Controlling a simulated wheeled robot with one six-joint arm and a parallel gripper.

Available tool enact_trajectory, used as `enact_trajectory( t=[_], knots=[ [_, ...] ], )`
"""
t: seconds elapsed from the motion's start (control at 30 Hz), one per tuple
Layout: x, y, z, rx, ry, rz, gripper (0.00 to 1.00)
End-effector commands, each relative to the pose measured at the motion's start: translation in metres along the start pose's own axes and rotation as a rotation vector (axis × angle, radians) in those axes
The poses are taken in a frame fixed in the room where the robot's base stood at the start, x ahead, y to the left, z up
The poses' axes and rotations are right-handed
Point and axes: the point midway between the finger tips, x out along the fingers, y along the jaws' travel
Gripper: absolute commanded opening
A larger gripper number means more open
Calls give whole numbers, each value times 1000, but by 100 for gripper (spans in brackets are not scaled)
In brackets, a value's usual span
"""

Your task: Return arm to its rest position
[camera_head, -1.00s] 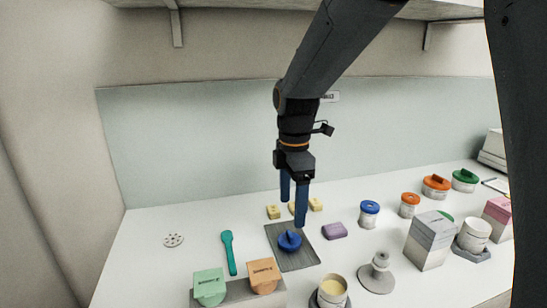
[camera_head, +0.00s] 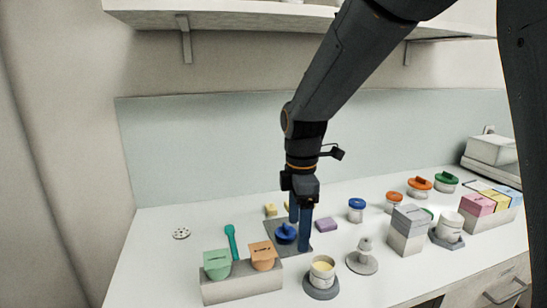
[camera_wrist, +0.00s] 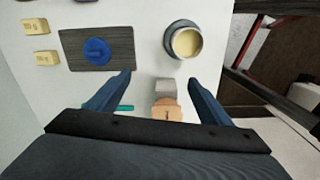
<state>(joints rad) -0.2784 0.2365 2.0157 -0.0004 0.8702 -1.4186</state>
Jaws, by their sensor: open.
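My gripper (camera_head: 299,229) hangs from my dark arm over the white counter, with its two blue fingers apart and nothing between them. In the head view the fingers overlap the right part of the dark mat (camera_head: 277,247). A blue lid with a knob (camera_head: 286,233) lies on that mat. The wrist view shows the fingers (camera_wrist: 160,77) spread, with the mat (camera_wrist: 72,62) and the blue lid (camera_wrist: 97,51) at upper left. The orange cup (camera_wrist: 167,111) and its grey block (camera_wrist: 166,85) appear between the fingers, below them.
A cup of cream (camera_head: 322,270) stands on a dark base, beside a grey stand (camera_head: 362,260). The green cup (camera_head: 217,263) sits on a grey block (camera_head: 240,286). Stacked boxes (camera_head: 408,230) and lidded jars (camera_head: 356,210) stand right. A shelf (camera_head: 240,15) overhangs.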

Motion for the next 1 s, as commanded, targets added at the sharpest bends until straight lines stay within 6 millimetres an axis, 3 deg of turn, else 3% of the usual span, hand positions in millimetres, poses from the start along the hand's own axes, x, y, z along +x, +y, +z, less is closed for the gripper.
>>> enact_trajectory(
  t=[0.27, 0.43, 0.8, 1.0],
  knots=[
    [14, -22, 24, 272, 3, 13, 73],
    [27, -44, 47, 535, 8, 25, 73],
    [68, -132, 104, 1420, 42, 65, 73],
    [78, -156, 115, 1663, 59, 75, 73]
  ],
)
